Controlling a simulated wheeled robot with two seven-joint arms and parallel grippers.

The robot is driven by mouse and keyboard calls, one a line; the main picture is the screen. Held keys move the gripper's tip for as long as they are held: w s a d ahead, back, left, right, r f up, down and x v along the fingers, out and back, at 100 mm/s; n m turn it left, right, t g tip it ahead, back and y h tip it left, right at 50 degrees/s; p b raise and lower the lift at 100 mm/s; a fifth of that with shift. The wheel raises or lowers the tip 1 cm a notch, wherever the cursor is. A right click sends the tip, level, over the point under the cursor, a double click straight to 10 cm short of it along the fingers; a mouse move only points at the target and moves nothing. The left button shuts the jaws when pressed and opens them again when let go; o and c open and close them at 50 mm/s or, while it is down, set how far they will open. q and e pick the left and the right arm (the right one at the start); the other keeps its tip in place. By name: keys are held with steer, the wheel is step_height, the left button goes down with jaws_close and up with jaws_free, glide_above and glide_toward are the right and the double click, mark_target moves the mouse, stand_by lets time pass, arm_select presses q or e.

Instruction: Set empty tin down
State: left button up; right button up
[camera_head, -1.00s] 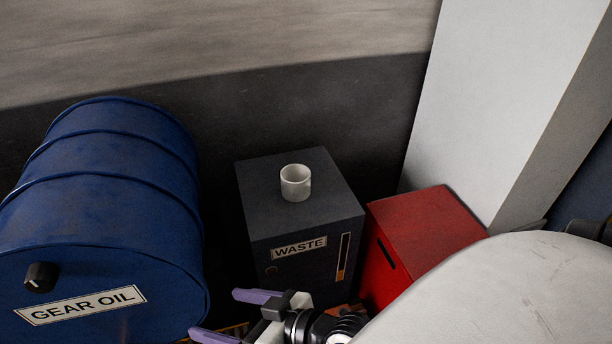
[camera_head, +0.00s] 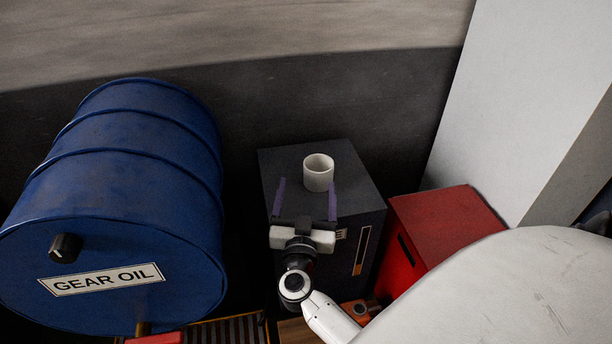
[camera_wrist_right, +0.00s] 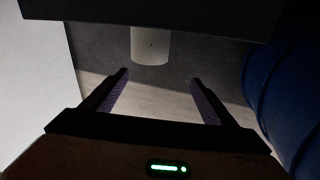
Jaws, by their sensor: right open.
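The white tin (camera_head: 318,175) stands upright on top of the dark grey WASTE box (camera_head: 350,196). It also shows in the right wrist view (camera_wrist_right: 151,46), where the picture appears upside down, beyond my fingertips. My right gripper (camera_head: 307,186) is open, its purple fingers spread and pointing toward the tin from the near side. In the right wrist view my right gripper (camera_wrist_right: 158,75) has nothing between its fingers. I cannot tell exactly how far the fingertips are from the tin. My left gripper is out of view.
A large blue GEAR OIL drum (camera_head: 120,205) lies left of the box. A red box (camera_head: 445,228) stands close on its right, with a pale pillar (camera_head: 500,110) behind. A dark wall (camera_head: 400,105) is at the back.

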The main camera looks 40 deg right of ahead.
mark_target(317, 175)
steer(key=shift+s+d+f+g+h, duration=0.2)
steer(key=shift+d+f+g+h, duration=0.1)
steer(key=shift+d+f+g, duration=0.45)
steer(key=shift+f+g, duration=0.1)
steer(key=shift+g, duration=0.05)
steer(key=b+x, duration=0.1)
steer(key=x, duration=0.3)
steer(key=shift+w+d+b, duration=0.15)
steer(key=shift+d+b, duration=0.05)
steer(key=shift+b, duration=0.2)
steer(key=b+x, duration=0.2)
steer(key=x, duration=0.2)
steer(key=shift+w+d, duration=0.25)
steer(key=shift+d, duration=0.05)
steer(key=shift+w+d+r, duration=0.1)
steer(key=shift+w+d, duration=0.1)
steer(key=shift+d, duration=0.05)
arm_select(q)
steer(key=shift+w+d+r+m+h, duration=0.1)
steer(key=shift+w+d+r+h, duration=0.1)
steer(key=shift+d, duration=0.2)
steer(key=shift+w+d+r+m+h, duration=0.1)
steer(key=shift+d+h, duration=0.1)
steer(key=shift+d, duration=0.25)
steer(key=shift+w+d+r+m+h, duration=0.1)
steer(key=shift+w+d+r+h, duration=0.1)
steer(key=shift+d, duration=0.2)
arm_select(e)
steer(key=c, duration=1.3)
